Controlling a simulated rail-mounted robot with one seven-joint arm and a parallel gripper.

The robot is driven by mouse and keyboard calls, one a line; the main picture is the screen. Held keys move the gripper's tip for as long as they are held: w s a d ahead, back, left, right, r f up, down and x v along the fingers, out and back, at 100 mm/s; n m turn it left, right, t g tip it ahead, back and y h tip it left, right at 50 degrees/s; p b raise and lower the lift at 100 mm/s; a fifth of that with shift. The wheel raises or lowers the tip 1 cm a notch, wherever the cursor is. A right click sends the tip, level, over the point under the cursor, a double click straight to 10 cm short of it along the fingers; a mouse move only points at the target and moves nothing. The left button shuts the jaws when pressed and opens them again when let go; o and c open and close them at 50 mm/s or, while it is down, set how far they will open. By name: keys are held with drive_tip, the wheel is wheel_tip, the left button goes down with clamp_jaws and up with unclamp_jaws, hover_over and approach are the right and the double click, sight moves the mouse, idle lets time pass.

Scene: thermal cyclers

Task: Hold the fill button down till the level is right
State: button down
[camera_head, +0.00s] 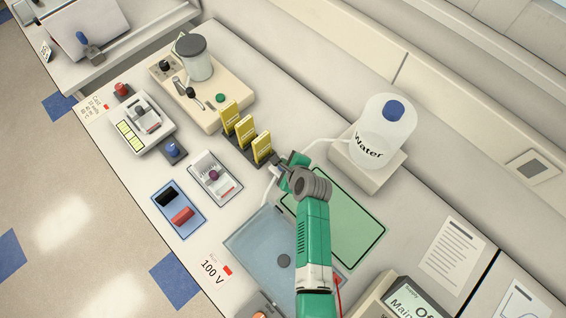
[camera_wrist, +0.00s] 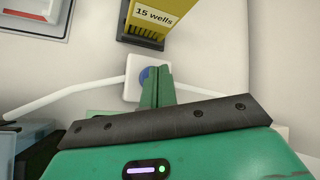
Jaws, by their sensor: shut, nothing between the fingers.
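A small white box with a blue button (camera_wrist: 145,73) shows in the wrist view, with a white tube on each side. My gripper (camera_wrist: 157,72) is shut and empty, its green fingertips over the button and hiding part of it. I cannot tell whether they touch or press it. In the head view my gripper (camera_head: 278,163) is beside the yellow combs and mostly hides the box. A white water jug (camera_head: 369,147) with a blue cap stands to the right, with a tube running left from it. A shallow bluish basin (camera_head: 248,243) lies below; its level is unclear.
Yellow combs (camera_head: 246,131), one labelled "15 wells", stand close to my gripper. A green-outlined mat (camera_head: 348,233) lies to the right, partly under my arm. A power supply (camera_head: 408,298) is at the lower right. Small devices and a blue tray (camera_head: 162,211) sit left.

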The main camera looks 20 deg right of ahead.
drive_tip(key=shift+r, duration=0.4)
wheel_tip(320, 180, up, 5)
drive_tip(key=p, duration=0.5)
drive_tip(key=shift+r+p, duration=0.15)
drive_tip(key=shift+p, duration=0.15)
idle(2.2)
